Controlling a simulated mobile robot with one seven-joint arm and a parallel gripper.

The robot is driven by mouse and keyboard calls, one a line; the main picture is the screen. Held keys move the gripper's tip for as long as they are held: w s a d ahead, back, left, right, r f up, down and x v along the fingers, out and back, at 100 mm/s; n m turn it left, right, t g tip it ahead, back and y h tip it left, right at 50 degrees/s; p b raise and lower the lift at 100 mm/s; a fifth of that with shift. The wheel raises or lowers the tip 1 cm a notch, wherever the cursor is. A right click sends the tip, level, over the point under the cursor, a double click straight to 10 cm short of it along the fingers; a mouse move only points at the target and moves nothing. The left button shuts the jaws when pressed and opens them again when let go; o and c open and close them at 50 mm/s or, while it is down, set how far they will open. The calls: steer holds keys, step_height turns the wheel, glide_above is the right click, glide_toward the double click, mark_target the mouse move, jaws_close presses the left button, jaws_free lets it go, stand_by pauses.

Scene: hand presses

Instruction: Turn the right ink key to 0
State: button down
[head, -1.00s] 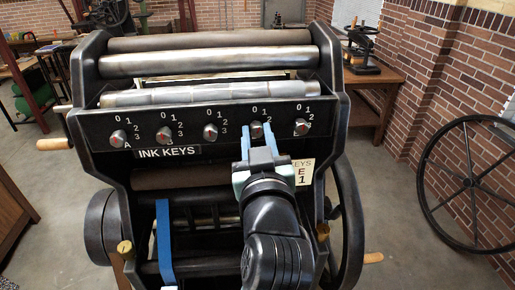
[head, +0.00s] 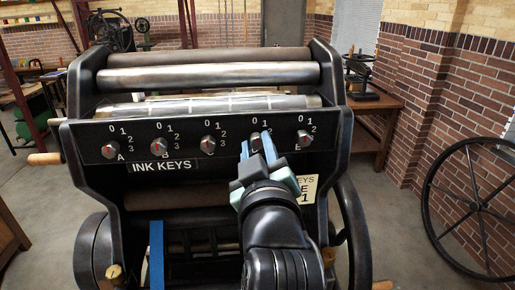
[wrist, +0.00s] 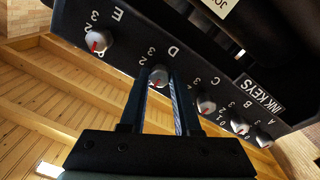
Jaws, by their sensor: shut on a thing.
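Five ink keys with red marks sit in a row on the black press panel (head: 225,168). The rightmost, key E (head: 304,140), is free of the gripper; it is at upper left in the wrist view (wrist: 98,41). My gripper (head: 256,145) is shut on the key beside it, key D (wrist: 158,76), with one finger on each side. In the head view the fingers mostly cover key D.
Key C (head: 208,146), key B (head: 158,147) and key A (head: 108,150) lie to the left, close together. Metal rollers (head: 210,76) run above the panel. A large spoked wheel (head: 470,190) stands at the right. Open floor lies between it and the press.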

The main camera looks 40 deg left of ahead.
steer(key=c, duration=0.6)
jaws_free()
steer(key=shift+s+d+f, duration=0.1)
steer(key=shift+s+d, duration=0.2)
steer(key=shift+d, duration=0.1)
steer(key=shift+p+v, duration=3.6)
steer(key=shift+v, duration=2.4)
